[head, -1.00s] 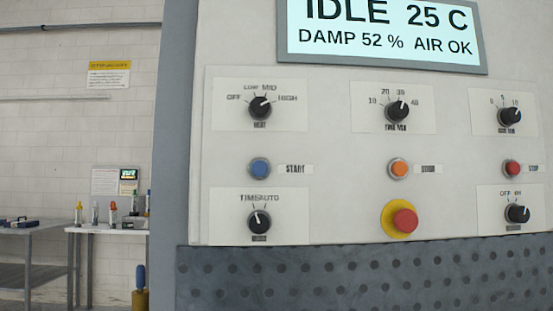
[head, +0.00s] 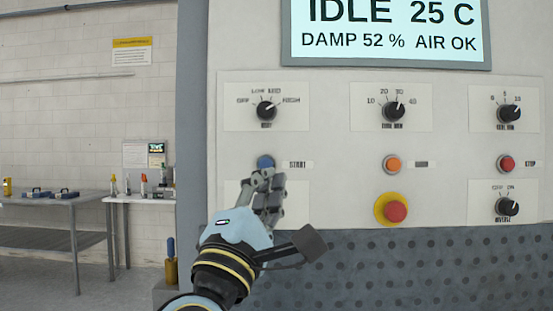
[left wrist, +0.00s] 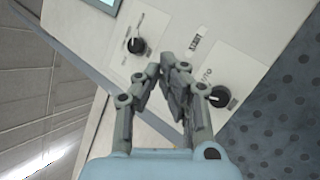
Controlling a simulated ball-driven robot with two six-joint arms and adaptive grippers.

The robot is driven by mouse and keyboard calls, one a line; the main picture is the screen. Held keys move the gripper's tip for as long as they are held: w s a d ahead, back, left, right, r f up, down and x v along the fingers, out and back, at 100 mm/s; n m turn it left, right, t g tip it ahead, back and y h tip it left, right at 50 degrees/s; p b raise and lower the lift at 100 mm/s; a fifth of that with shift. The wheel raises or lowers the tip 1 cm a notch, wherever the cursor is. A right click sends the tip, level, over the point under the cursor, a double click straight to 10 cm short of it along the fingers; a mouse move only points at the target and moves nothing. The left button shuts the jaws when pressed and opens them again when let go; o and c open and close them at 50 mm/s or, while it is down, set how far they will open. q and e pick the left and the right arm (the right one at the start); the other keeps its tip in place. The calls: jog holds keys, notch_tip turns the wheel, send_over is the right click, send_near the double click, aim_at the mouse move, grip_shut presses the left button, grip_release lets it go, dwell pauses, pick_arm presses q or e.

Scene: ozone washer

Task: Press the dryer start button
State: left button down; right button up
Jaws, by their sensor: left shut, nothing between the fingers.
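The blue start button (head: 265,161), labelled START, is on the pale dryer panel (head: 340,190). My left gripper (head: 262,178) is shut and empty, with its fingertips just below the button and overlapping its lower edge in the head view. I cannot tell whether they touch it. In the left wrist view the fingers (left wrist: 168,68) meet in front of the panel, between two black knobs, near the START label (left wrist: 195,42); the button is hidden behind them there. My right gripper is not in view.
The display (head: 388,30) reads IDLE 25 C. The heat knob (head: 266,111) is above the button. An orange button (head: 392,164), a red stop button (head: 506,163) and a red emergency button (head: 395,211) are to the right. Benches (head: 50,202) stand at the far left.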

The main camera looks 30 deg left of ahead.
aim_at(266, 165)
pick_arm(q)
jog(key=shift+a+r+p, duration=0.1)
jog(key=shift+r+p, duration=0.3)
jog(key=shift+r, duration=0.55)
jog(key=shift+w, duration=0.1)
jog(key=w+a+p, duration=0.3)
jog(key=w+a, duration=0.1)
jog(key=w, duration=0.3)
jog(key=shift+w+a, duration=0.2)
jog(key=shift+a, duration=0.05)
dwell(0.8)
